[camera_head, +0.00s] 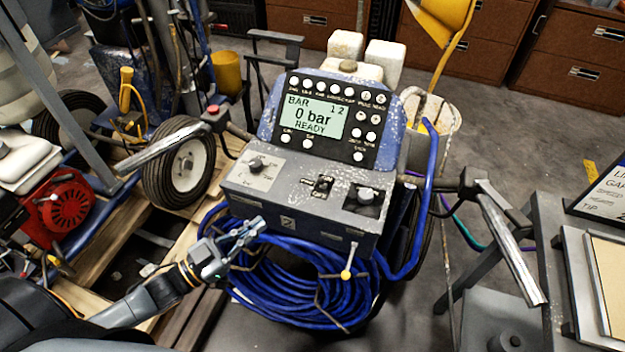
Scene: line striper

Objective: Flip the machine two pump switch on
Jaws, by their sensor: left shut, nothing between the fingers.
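The line striper (300,215) stands in the middle, with its blue-framed control panel facing me. Its display (314,117) reads "0 bar" and "READY". The switch's position is too small to tell. My left gripper (254,230) is shut and empty, in front of the box's lower left, left of and below the switch. My right gripper is out of view.
A coiled blue hose (290,285) hangs below the box, with a yellow-tipped lever (347,274) in front. Handlebars reach out left (160,146) and right (512,250). Another machine with a red engine (62,208) stands left. A grey table (545,225) is at right.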

